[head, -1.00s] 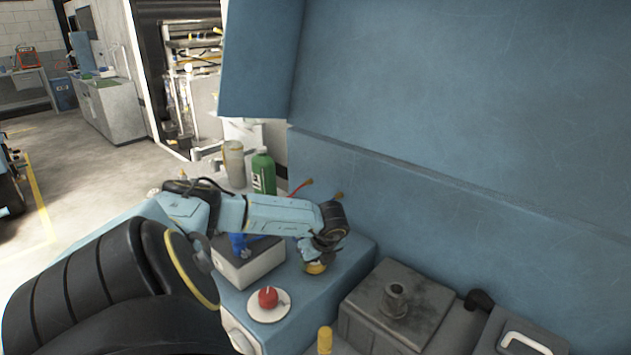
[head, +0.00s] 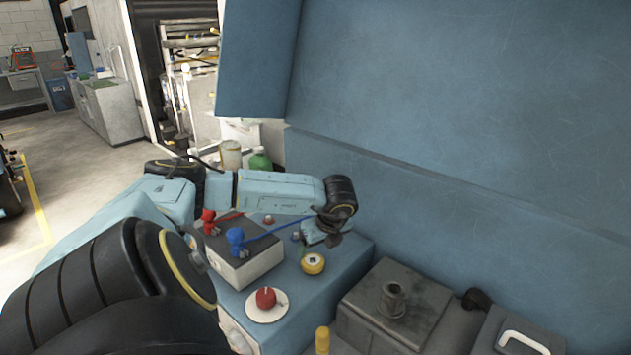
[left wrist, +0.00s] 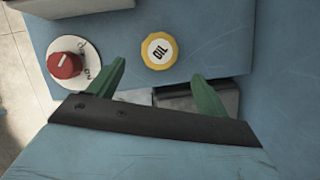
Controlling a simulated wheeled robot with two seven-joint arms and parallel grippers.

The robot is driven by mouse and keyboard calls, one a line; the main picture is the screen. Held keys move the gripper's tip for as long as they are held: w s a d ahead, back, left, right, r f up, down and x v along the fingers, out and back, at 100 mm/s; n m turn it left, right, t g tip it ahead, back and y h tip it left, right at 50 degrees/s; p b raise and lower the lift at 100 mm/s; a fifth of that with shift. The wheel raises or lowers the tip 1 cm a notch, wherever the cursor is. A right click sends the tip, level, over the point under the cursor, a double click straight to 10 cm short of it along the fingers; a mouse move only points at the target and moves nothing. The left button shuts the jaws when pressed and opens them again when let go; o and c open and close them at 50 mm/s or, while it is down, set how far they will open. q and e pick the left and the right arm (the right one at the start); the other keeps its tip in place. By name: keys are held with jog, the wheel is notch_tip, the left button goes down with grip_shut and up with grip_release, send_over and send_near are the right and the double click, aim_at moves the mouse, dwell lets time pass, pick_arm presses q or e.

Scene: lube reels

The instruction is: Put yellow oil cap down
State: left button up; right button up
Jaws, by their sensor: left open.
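The yellow oil cap (head: 313,264) rests on the blue cabinet top (head: 345,258), to the right of the grey box. In the left wrist view the cap (left wrist: 159,48) shows its white face with the word OIL, beyond and between my fingertips. My left gripper (head: 325,238) is open and empty, above and behind the cap, apart from it. Its two green fingers also show spread in the left wrist view (left wrist: 158,84). My right gripper is not in view.
A red knob (head: 265,298) on a white dial sits in front of the cap. The grey box (head: 245,262) carries red and blue nozzles with hoses. A dark metal tank (head: 393,305) stands to the right. A green bottle (head: 260,161) is behind my arm.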

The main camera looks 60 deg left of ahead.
pick_arm(q)
jog(key=v, duration=0.3)
jog(key=shift+d+r, duration=0.15)
jog(key=shift+r, duration=0.15)
dwell(0.4)
